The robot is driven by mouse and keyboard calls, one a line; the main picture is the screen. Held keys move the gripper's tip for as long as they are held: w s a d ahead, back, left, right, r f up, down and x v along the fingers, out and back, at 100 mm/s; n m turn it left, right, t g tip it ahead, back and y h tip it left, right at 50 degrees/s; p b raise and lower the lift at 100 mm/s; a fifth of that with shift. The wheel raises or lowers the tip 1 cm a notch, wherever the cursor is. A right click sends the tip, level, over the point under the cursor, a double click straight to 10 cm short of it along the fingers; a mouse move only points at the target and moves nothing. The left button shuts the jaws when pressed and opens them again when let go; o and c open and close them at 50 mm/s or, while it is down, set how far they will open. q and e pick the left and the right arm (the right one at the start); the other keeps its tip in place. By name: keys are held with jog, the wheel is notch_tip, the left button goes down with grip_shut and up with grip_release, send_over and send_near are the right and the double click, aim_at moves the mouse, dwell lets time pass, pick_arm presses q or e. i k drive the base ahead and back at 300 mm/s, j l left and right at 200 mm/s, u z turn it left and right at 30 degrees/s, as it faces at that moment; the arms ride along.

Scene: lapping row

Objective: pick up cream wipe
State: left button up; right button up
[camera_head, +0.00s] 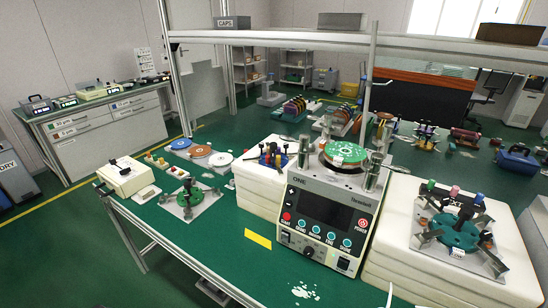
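A small cream block or folded pad (146,193) lies flat on the green bench top near its left end. It looks most like the cream wipe, but it is too small to be sure. It sits just in front of a larger cream box (122,179) with a black handled item on top.
A green fixture on a plate (188,200) stands right of the pad. Coloured discs (200,151) lie behind it. A lapping machine (325,215) stands mid-bench between cream stacks. A shelf beam (290,39) spans above. Bare green bench lies around the yellow card (258,240).

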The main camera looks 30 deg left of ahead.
aim_at(145, 193)
jog(key=u, duration=0.4)
jog(key=j+u, duration=0.1)
jog(key=u, duration=0.75)
jog(key=j+u, duration=0.15)
jog(key=u, duration=0.65)
jog(key=j+z, duration=0.1)
jog(key=z, duration=0.4)
